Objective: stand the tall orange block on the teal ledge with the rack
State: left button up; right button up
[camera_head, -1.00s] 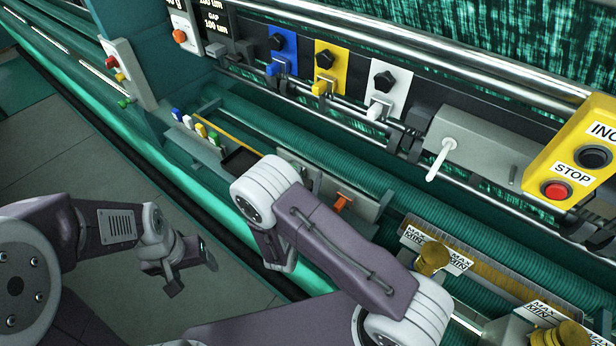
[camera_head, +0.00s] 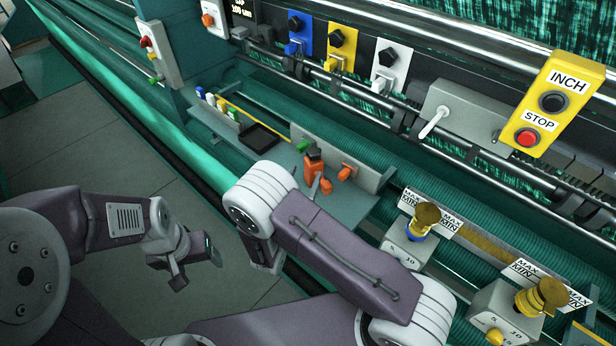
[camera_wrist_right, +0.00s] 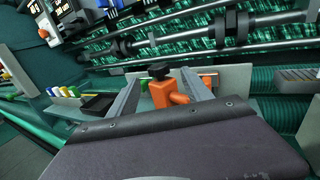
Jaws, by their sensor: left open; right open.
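An orange block-like piece (camera_head: 313,170) with a dark knob on top and an orange stub at its side is upright at the teal ledge (camera_head: 345,208). It also shows in the right wrist view (camera_wrist_right: 162,94), beyond and between the open fingers of my right gripper (camera_wrist_right: 165,82), apart from them. The rack appears to be the row of blue, white, yellow and green pieces (camera_head: 217,105) at the ledge's left part. In the head view my right gripper (camera_head: 268,258) is mostly hidden by its arm. My left gripper (camera_head: 196,268) is open and empty above the floor.
A dark tray (camera_head: 259,137) lies beside the coloured pieces. A grey upright plate (camera_head: 360,165) with an orange lever (camera_head: 346,172) stands behind the ledge. Two gauge units (camera_head: 410,245) (camera_head: 500,305) are at right. Rollers and a yellow STOP box (camera_head: 545,105) lie behind.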

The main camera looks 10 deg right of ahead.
jog(key=d+m+g, duration=0.1)
jog(key=d, duration=0.1)
jog(key=d+m+g+h, duration=0.1)
jog(key=d, duration=0.1)
jog(key=d+m+g+h, duration=0.1)
jog(key=d, duration=0.1)
jog(key=shift+w+f, duration=0.1)
jog(key=shift+w, duration=0.2)
jog(key=s+d+f+m+g, duration=0.1)
jog(key=s+d+m+g, duration=0.95)
jog(key=s+g, duration=0.2)
jog(key=s+a+f+m+g+y, duration=0.2)
jog(key=s+m+y, duration=0.2)
jog(key=s+m, duration=0.3)
jog(key=a+r+m+t+y, duration=0.2)
jog(key=a+m+t+y, duration=0.1)
jog(key=a+m+y, duration=0.5)
pick_arm(q)
notch_tip(320, 180, down, 17)
jog(key=w+b, duration=0.1)
jog(key=b, duration=1.6)
jog(key=shift+w+d, duration=0.2)
pick_arm(e)
notch_tip(320, 180, down, 17)
jog(key=w+m, duration=0.1)
jog(key=shift+w+d, duration=0.15)
jog(key=shift+d, duration=0.3)
